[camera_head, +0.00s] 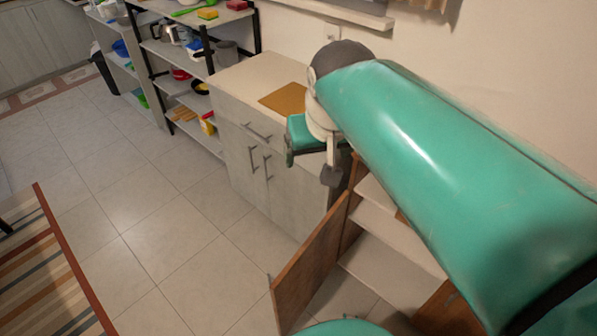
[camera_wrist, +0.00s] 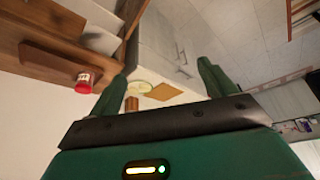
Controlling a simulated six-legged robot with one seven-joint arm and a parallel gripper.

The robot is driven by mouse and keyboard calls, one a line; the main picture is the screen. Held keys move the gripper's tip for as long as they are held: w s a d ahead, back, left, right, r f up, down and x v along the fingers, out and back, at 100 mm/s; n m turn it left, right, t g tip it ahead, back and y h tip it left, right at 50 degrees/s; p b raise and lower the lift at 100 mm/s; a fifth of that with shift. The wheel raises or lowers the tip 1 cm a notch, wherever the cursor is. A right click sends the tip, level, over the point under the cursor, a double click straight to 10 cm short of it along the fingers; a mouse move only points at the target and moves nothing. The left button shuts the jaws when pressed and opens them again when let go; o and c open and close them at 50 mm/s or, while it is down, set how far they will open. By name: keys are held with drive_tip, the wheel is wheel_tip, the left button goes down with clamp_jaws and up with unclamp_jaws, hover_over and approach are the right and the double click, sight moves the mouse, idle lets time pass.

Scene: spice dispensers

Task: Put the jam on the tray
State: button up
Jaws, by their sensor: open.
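A small red jar with a pale label, likely the jam (camera_wrist: 85,82), shows in the wrist view at the left, beside a brown wooden block-like piece (camera_wrist: 48,62). I cannot make out the jar in the head view. A flat tan rectangle, possibly the tray (camera_head: 286,99), lies on the pale counter; it also shows in the wrist view (camera_wrist: 163,91). My gripper (camera_wrist: 162,72) is open, with nothing between its fingers. The jar is outside the fingers, to the left. In the head view my arm hides much of the right side.
The counter (camera_head: 255,75) has grey doors below. A brown cabinet door (camera_head: 308,262) stands open beside shelves (camera_head: 390,238). A round pale dish (camera_wrist: 139,88) and a brown jar (camera_wrist: 131,103) show near the tan rectangle. The tiled floor at left is clear up to a striped rug (camera_head: 45,270).

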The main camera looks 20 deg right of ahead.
drive_tip(key=s+a+f+n, duration=0.1)
drive_tip(key=s+a+f, duration=0.2)
drive_tip(key=s, duration=0.3)
drive_tip(key=shift+s+a+f+n+t+y, duration=0.3)
drive_tip(key=shift+s+f+t+y, duration=0.1)
drive_tip(key=shift+f, duration=0.5)
drive_tip(key=shift+c, duration=0.4)
